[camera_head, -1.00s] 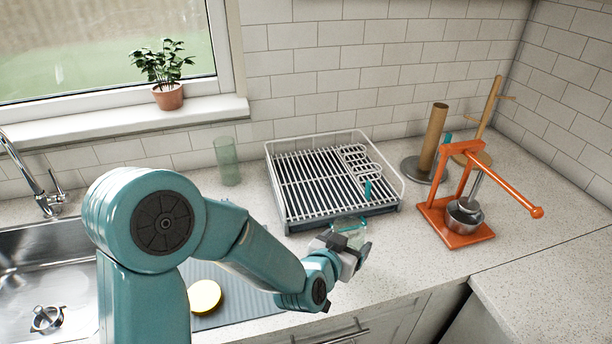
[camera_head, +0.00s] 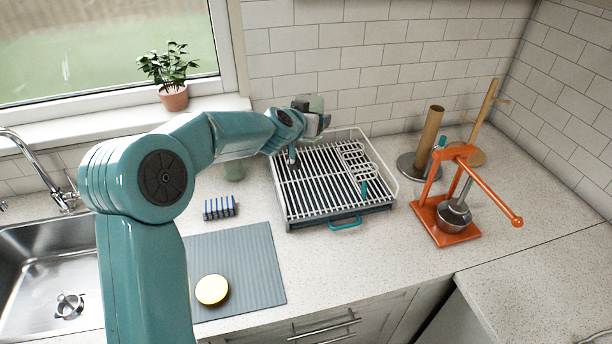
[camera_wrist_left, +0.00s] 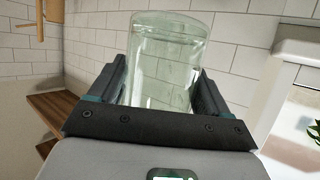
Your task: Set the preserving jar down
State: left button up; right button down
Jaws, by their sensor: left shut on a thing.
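The preserving jar, a clear greenish glass cylinder, shows in the wrist view (camera_wrist_left: 165,65) between the two fingers of my left gripper (camera_wrist_left: 160,100), which is shut on it. In the head view the jar (camera_head: 310,102) is in the air above the back left of the dish rack (camera_head: 290,215), in front of the tiled wall. My left gripper (camera_head: 316,122) holds it there, with the forearm reaching across from the left. My right gripper is not in view.
The counter right of the mat is clear.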

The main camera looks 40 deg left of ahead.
pick_arm(q)
notch_tip(320, 180, down, 19)
jog(key=b, duration=1)
jog(key=shift+w+r+b, duration=0.1)
jog(key=shift+r+b, duration=0.05)
jog(key=shift+b, duration=0.25)
jog(key=shift+w+f, duration=0.1)
jog(key=shift+f, duration=0.3)
